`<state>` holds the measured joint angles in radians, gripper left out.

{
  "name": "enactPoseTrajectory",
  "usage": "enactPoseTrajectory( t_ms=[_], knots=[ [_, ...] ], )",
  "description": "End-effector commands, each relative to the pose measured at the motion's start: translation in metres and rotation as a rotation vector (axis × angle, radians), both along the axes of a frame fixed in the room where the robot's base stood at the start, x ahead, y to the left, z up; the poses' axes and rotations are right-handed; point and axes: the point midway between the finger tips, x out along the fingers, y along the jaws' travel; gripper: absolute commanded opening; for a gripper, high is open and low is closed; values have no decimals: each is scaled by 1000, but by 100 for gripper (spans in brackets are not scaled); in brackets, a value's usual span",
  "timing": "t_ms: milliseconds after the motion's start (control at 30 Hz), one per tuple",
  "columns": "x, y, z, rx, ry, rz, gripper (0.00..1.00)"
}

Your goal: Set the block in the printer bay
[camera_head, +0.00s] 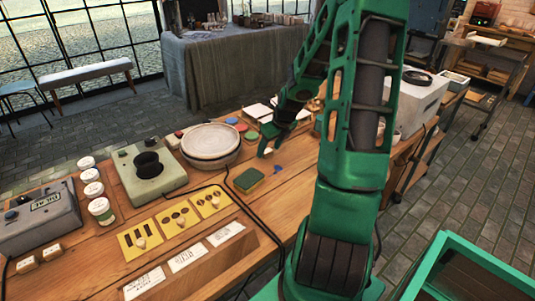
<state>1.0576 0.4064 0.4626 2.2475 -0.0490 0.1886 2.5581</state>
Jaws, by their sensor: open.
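Small pale wooden-looking blocks (52,252) lie at the front left of the wooden table, one beside another; I cannot tell whether either is the task's block. A grey-green machine (125,177) with a round black part on top stands left of the plates; I cannot tell whether it is the printer, and no bay is clearly visible. My gripper (271,145) is open, low over the table right of the stacked plates. It appears empty. My green arm hides part of the table behind it.
Stacked pale plates (210,140) stand mid-table. Yellow panels with knobs (176,218) and white cards (187,258) line the front. Paint jars (101,210) and a grey box (40,222) are left. A black cable crosses the table.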

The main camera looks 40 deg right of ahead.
Motion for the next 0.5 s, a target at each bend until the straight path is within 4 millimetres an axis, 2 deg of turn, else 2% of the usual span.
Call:
enactPoseTrajectory(
  t_ms=[133,400,500],
  knots=[
    [4,0,-10,1,0,0,58],
    [5,0,-11,0,0,1,58],
    [5,0,-11,0,0,1,34]
  ],
)
